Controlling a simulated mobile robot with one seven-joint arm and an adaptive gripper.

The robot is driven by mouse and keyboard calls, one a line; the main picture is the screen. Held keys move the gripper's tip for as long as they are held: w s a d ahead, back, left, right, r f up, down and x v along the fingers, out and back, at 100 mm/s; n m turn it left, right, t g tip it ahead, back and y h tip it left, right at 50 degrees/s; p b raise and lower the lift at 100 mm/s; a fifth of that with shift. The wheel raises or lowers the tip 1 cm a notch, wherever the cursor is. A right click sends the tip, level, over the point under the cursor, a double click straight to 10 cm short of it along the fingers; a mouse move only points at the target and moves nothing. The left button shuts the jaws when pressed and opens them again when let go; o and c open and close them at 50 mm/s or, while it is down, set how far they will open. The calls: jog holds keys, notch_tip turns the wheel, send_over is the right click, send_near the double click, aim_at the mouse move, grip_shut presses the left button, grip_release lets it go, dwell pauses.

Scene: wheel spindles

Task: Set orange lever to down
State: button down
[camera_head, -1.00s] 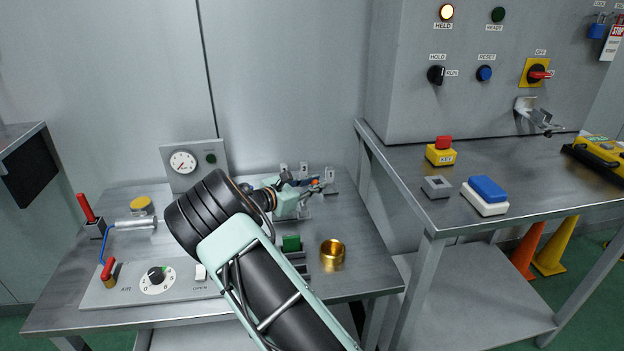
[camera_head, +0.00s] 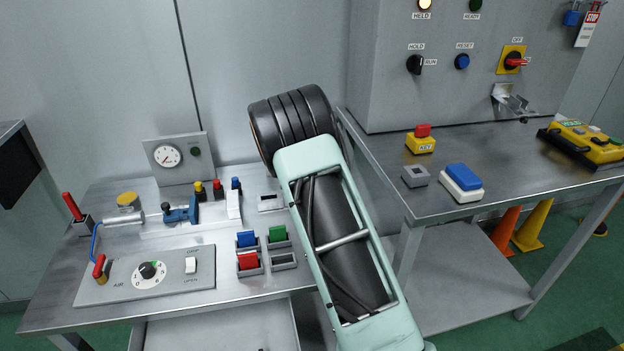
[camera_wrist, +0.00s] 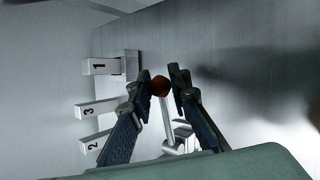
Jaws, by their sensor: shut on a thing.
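The orange lever (camera_wrist: 160,86) shows in the wrist view as a dark orange-brown ball knob on a thin pale stem. Its stem runs down to a metal mount at the lower middle. My gripper (camera_wrist: 159,79) has its two dark fingers on either side of the knob and is shut on it. In the head view my own arm hides both the gripper and the lever.
Pale blocks marked 1 (camera_wrist: 100,66), 3 (camera_wrist: 95,109) and 2 (camera_wrist: 93,142) stand left of the fingers. The left workbench holds a gauge panel (camera_head: 180,160), a control plate (camera_head: 115,281) and colored blocks.

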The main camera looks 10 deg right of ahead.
jog(key=shift+f+y+p, duration=0.45)
jog(key=shift+y, duration=0.15)
jog(key=c, duration=1.8)
grip_release()
jog(key=shift+f, duration=0.1)
jog(key=shift+o, duration=0.2)
jog(key=v, duration=1.2)
